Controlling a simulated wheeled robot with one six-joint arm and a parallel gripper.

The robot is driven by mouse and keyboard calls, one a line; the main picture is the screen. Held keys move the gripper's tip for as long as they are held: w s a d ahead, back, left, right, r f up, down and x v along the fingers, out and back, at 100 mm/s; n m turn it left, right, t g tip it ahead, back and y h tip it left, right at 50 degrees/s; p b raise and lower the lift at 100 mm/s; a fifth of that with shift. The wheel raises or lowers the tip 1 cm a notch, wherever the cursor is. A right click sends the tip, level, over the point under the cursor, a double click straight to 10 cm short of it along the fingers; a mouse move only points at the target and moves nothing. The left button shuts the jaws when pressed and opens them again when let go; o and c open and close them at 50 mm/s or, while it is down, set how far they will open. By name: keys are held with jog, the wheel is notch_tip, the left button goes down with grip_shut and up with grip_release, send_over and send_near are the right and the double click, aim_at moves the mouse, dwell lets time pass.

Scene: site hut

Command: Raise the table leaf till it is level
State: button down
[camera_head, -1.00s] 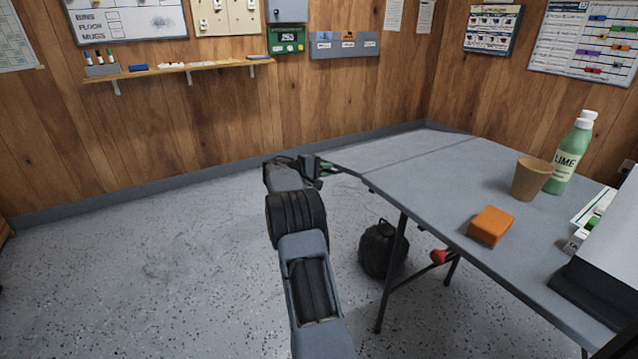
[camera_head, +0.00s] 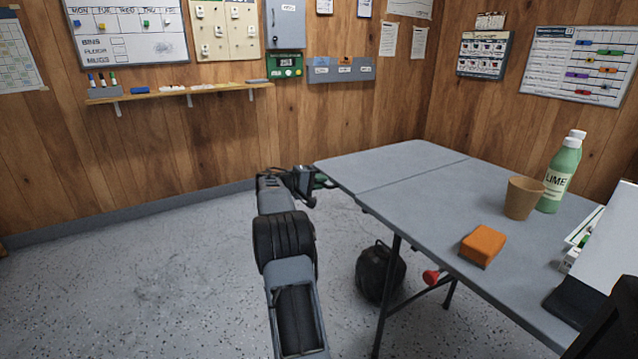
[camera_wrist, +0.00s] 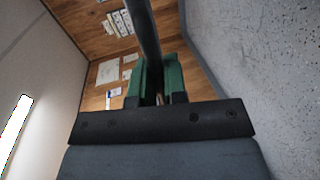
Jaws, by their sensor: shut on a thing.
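The table leaf (camera_head: 390,164) is the grey far-left end panel of the folding table (camera_head: 425,205), joined at a seam across the top. In the head view it looks level or almost level with the main top; a small remaining tilt is hard to judge. My gripper (camera_head: 323,182) is at the leaf's outer left edge. In the wrist view my gripper (camera_wrist: 158,78) has its green fingers on both sides of the leaf (camera_wrist: 143,30), seen as a dark edge-on strip. The leaf's underside and any support are hidden.
On the main top are an orange block (camera_head: 483,246), a tan cup (camera_head: 523,198), a green lime bottle (camera_head: 562,175) and papers (camera_head: 612,235). A black bag (camera_head: 380,271) sits on the floor under the table, near a red knob (camera_head: 431,276). The floor to the left is clear.

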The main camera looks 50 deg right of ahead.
jog(key=c, duration=1.4)
grip_release()
jog(key=shift+r, duration=0.3)
jog(key=shift+o, duration=1)
jog(key=shift+f, duration=0.1)
jog(key=p+v, duration=0.3)
jog(key=v, duration=1)
jog(key=shift+a+p, duration=0.35)
jog(key=shift+a, duration=0.05)
jog(key=s+a+r+n+t+y+p, duration=0.1)
jog(key=s+a+r+t+y+p, duration=0.15)
jog(key=a+r+p, duration=0.65)
jog(key=s+a+r+n+t+y+p, duration=0.1)
jog(key=s+a+r+y+p, duration=0.3)
jog(key=a+p, duration=0.4)
jog(key=s+a+r+n+t+y+p, duration=0.1)
jog(key=s+a+r+t+y+p, duration=0.3)
jog(key=a, duration=0.8)
jog(key=s+a+r+n+t+y+p, duration=0.1)
jog(key=s+a+r+y+p, duration=0.3)
jog(key=s+a+r+p, duration=0.4)
jog(key=a+r+t+p, duration=0.1)
jog(key=a+p, duration=0.1)
jog(key=p, duration=0.2)
jog(key=shift+a+r+n+p, duration=0.25)
jog(key=shift+a+n+p, duration=0.05)
jog(key=shift+a+n, duration=0.1)
